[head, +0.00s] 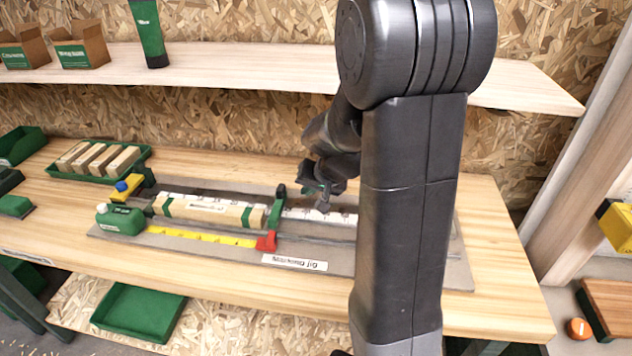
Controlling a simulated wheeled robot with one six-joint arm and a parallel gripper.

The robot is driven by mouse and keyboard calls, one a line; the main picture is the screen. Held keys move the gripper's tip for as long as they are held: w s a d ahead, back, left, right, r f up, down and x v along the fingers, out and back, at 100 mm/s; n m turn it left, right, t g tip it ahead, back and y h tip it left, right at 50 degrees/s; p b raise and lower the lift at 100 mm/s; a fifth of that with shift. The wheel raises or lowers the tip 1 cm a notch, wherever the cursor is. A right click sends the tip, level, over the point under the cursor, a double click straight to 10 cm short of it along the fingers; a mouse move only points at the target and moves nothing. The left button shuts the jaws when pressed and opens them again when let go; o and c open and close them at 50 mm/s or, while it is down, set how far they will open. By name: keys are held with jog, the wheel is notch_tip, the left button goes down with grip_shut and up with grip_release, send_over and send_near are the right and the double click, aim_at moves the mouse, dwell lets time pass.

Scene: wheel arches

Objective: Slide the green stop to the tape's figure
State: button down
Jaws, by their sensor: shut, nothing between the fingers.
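The green stop (277,213) stands across the marking jig, near the right end of the wooden bar. A yellow tape (200,236) runs along the jig's front from a green tape case (121,219) to a red piece (266,242) by the stop's foot. The tape's figures are too small to read. A wooden bar (212,209) with green bands lies behind the tape, left of the stop. My gripper (323,206) is shut and empty, just right of the stop, low over a white marked strip (340,217). My arm hides the jig's right part.
The jig's grey board (240,254) lies on a wooden bench (180,265). A blue-knobbed yellow piece (127,187) is at its left end. A green tray of wooden blocks (98,163) stands behind left. A shelf (225,66) spans above the bench.

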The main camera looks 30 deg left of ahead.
aim_at(284, 190)
jog(key=a+p, duration=0.1)
jog(key=s+a, duration=0.1)
jog(key=a, duration=0.1)
jog(key=shift+a+p, duration=0.15)
jog(key=shift+p, duration=0.2)
jog(key=shift+s+a+f, duration=0.1)
jog(key=shift+a+f, duration=0.1)
jog(key=shift+a, duration=0.2)
jog(key=shift+s+a, duration=0.2)
jog(key=shift+a, duration=0.6)
jog(key=shift+d, duration=0.15)
